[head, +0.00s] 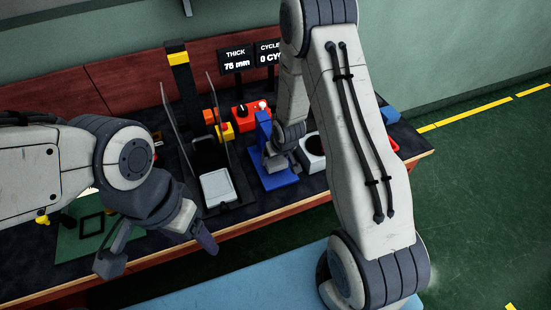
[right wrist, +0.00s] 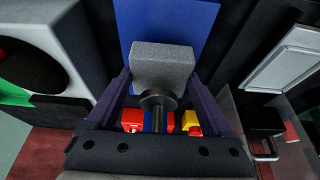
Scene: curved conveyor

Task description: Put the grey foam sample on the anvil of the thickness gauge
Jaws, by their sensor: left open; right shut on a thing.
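The thickness gauge has a blue base (head: 284,179) and upright blue column (head: 263,130) in the head view; the base also shows in the right wrist view (right wrist: 142,25). My right gripper (right wrist: 160,90) is shut on the grey foam sample (right wrist: 162,62), with a finger on each side. It is over the blue base. A dark round spindle (right wrist: 157,100) shows in front of the sample's lower edge. In the head view the right gripper (head: 281,159) is partly hidden, and contact with the anvil cannot be told. My left gripper (head: 158,248) is open and empty near the table's front edge.
Left of the gauge, a pale plate (head: 217,187) lies between clear upright panels. A white box (head: 312,153) with a round dark top stands close on its right. A red box (head: 252,112) is behind. A THICK display (head: 236,58) reads 75 mm.

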